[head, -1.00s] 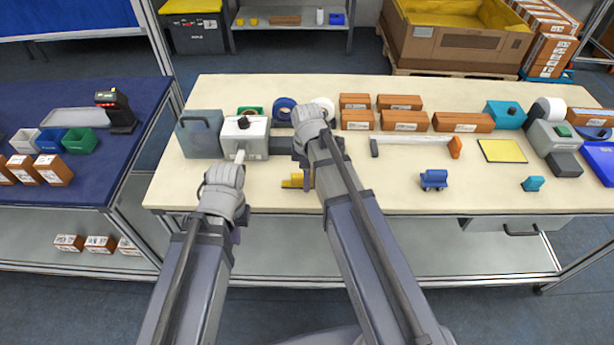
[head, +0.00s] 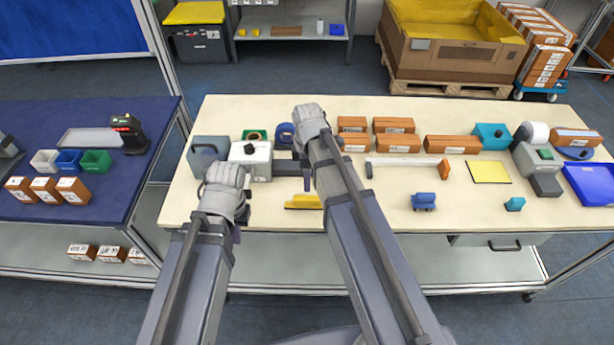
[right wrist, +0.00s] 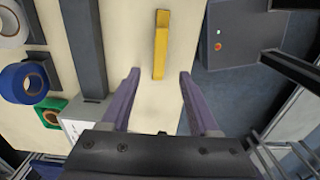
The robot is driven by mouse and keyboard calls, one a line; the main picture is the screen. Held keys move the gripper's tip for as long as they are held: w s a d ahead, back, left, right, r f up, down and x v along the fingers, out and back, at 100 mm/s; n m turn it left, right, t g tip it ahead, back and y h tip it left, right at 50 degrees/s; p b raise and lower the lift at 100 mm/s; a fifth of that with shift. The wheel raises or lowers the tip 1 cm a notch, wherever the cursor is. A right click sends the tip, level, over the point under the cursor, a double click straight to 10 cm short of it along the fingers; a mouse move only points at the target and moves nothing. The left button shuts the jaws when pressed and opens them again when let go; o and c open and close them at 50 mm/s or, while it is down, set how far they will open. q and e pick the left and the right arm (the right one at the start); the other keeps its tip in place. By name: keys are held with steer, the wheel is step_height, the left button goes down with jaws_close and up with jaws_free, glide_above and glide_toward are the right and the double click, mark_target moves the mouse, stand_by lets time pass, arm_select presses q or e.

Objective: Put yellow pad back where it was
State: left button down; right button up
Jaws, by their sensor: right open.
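A yellow bar-like piece (head: 304,202) lies near the table's front edge; in the right wrist view it is a long narrow yellow strip (right wrist: 161,45). A flat yellow square with a dark border (head: 489,172) lies on the right part of the table. My right gripper (head: 306,180) is above the table, just behind the yellow bar; in the right wrist view its two purple fingers (right wrist: 163,103) are apart and empty, with the strip beyond their tips. My left gripper (head: 236,205) is near the white box, mostly hidden behind its own arm.
A white box (head: 252,160) and a grey-blue case (head: 207,156) stand at the left. Several brown boxes (head: 398,145) line the back. A blue cart-like item (head: 423,201) and a teal item (head: 515,204) lie at the front right.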

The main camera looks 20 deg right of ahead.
steer(key=s+a+m+h, duration=0.1)
steer(key=s+a+m, duration=0.9)
steer(key=s, duration=0.4)
steer(key=shift+a+m, duration=0.25)
steer(key=shift+m, duration=0.25)
steer(key=shift+s, duration=0.1)
step_height(320, 180, down, 3)
steer(key=b, duration=0.3)
